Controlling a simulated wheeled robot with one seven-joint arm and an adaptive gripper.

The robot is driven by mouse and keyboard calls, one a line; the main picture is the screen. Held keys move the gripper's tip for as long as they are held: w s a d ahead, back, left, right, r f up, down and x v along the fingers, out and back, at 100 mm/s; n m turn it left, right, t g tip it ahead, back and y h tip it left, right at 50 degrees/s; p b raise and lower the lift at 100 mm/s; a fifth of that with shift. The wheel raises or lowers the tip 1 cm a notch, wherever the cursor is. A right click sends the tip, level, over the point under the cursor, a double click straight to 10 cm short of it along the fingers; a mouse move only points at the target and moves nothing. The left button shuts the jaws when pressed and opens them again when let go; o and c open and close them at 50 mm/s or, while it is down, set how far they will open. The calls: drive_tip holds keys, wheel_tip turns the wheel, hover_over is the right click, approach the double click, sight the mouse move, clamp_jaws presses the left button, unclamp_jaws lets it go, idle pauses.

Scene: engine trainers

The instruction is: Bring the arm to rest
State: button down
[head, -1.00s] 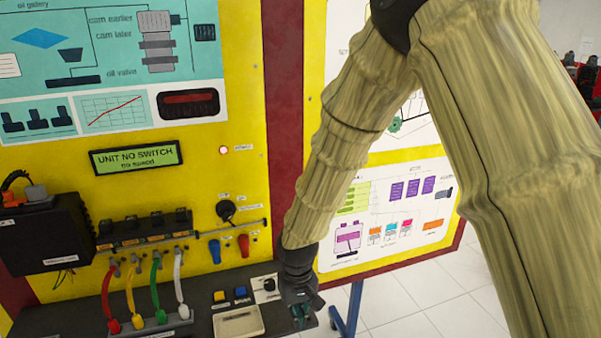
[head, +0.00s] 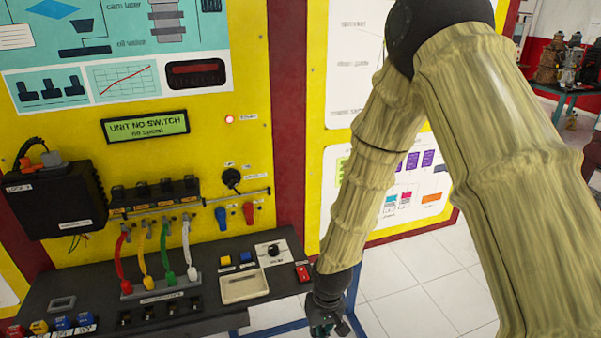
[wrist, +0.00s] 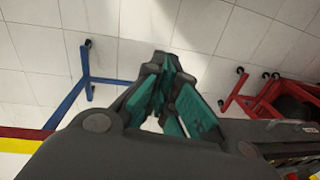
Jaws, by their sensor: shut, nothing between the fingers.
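My gripper (head: 326,328) is at the bottom of the head view, just right of the trainer bench's right end and partly cut by the frame edge. In the wrist view my gripper (wrist: 166,75) points down over the white tiled floor. Its teal-padded fingers meet at the tips with nothing between them. My arm, in a tan ribbed cover, bends across the right side of the head view.
The yellow trainer panel (head: 80,155) stands left, above a dark bench (head: 205,317) with cables, a beige tray (head: 244,285) and a red switch (head: 303,272). A blue stand leg (wrist: 83,65) and red stand (wrist: 265,105) flank clear floor.

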drive_tip(key=s+d+f+m+b, duration=0.1)
drive_tip(key=s+d+f+b, duration=0.1)
drive_tip(key=s+d+f, duration=0.7)
drive_tip(key=s+d+f+m+h+b, duration=0.1)
drive_tip(key=s+d+f+m+b, duration=0.1)
drive_tip(key=s+d+f, duration=0.7)
drive_tip(key=s+f, duration=0.3)
drive_tip(key=s, duration=0.3)
drive_tip(key=shift+s+d+f, duration=0.2)
drive_tip(key=shift+s+f, duration=0.1)
drive_tip(key=shift+s, duration=0.05)
drive_tip(key=shift+d, duration=0.1)
